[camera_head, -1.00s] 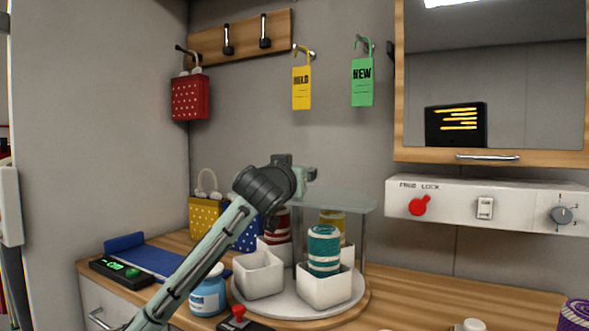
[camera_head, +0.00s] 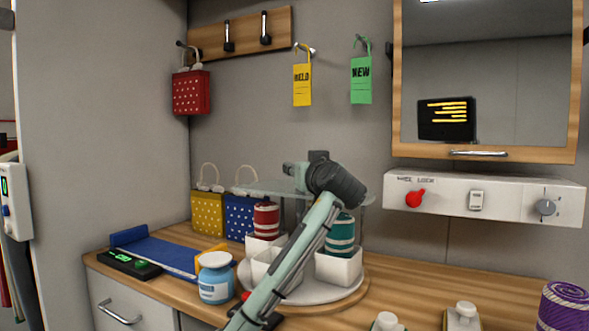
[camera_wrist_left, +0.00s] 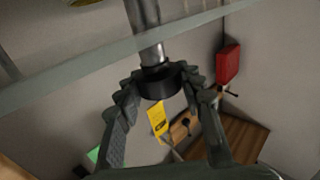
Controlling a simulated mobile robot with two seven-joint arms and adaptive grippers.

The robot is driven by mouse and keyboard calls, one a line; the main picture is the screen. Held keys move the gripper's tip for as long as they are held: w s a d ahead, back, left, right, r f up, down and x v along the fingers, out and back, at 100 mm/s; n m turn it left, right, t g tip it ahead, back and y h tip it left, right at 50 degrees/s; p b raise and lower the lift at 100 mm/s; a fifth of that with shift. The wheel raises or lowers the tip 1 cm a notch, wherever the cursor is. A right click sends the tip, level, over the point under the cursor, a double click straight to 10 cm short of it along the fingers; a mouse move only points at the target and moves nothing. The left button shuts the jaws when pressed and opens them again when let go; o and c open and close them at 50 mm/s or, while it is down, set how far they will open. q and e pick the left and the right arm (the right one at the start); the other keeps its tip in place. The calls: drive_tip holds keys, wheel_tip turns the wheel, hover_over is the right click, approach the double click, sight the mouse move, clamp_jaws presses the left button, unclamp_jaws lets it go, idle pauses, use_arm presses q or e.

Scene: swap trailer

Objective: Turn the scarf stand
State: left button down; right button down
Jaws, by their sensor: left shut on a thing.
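The scarf stand is a round turntable (camera_head: 355,297) on the wooden counter, with white boxes around a post and a clear top plate (camera_head: 262,187). A red striped roll (camera_head: 265,219) stands in the left rear box, and a teal striped roll (camera_head: 341,236) in the right box. The front box (camera_head: 262,264) is partly behind my left arm. Other rolls are hidden or cannot be made out. My left gripper (camera_wrist_left: 160,82) is shut around the black collar (camera_wrist_left: 157,84) of a metal post (camera_wrist_left: 147,35), beside the plate's edge. My right gripper is not in view.
A blue jar (camera_head: 215,279) stands close left of the turntable. Yellow (camera_head: 207,214) and blue (camera_head: 240,217) bags stand behind it. The counter right of the turntable is mostly clear.

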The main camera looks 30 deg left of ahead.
use_arm(q)
drive_tip(key=shift+f+n+g+y, duration=0.1)
drive_tip(key=shift+n+g+y, duration=0.4)
drive_tip(key=shift+g, duration=0.1)
drive_tip(key=c, duration=1.1)
unclamp_jaws()
drive_tip(key=shift+o, duration=0.9)
drive_tip(key=v, duration=1.2)
